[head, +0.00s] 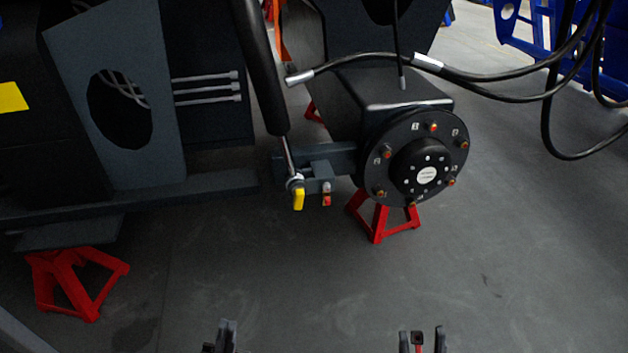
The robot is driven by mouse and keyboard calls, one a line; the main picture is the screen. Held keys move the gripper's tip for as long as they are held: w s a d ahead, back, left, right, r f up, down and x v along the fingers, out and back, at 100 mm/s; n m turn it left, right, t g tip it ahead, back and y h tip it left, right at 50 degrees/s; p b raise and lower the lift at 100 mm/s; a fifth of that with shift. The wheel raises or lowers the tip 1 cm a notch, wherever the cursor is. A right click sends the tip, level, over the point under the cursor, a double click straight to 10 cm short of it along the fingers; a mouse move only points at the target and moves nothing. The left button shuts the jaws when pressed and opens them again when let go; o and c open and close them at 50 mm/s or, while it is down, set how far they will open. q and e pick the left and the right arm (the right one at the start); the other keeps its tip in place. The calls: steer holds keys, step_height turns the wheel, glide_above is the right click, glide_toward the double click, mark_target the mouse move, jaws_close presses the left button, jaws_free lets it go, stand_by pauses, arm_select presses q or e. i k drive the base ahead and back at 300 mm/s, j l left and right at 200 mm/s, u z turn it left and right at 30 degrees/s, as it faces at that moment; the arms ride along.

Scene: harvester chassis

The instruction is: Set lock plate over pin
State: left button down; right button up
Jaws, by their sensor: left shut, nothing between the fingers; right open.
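A small yellow plate (299,198) hangs at the lower end of the cylinder rod (290,155); it looks like the lock plate. The pin at the rod end (296,181) is small and partly hidden, and I cannot tell whether the plate sits around it or beside it. A small red and white piece (326,194) is just right of it on the bracket (318,168). My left gripper (227,334) is at the bottom edge, shut and empty, well below the plate. My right gripper (422,340) is open at the bottom edge, further right and apart from the chassis.
A round hub (391,165) with several orange-tipped studs is right of the bracket. Red stands (378,228) (72,283) are under the chassis. Black hoses (480,75) cross the upper right. The floor (300,285) between my grippers and the chassis is clear.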

mark_target(327, 196)
steer(key=i+j, duration=0.15)
steer(key=j, duration=0.25)
steer(key=i+j+z, duration=0.1)
steer(key=j, duration=0.35)
steer(key=i+j, duration=0.15)
steer(key=j, duration=0.25)
steer(key=i+z, duration=0.05)
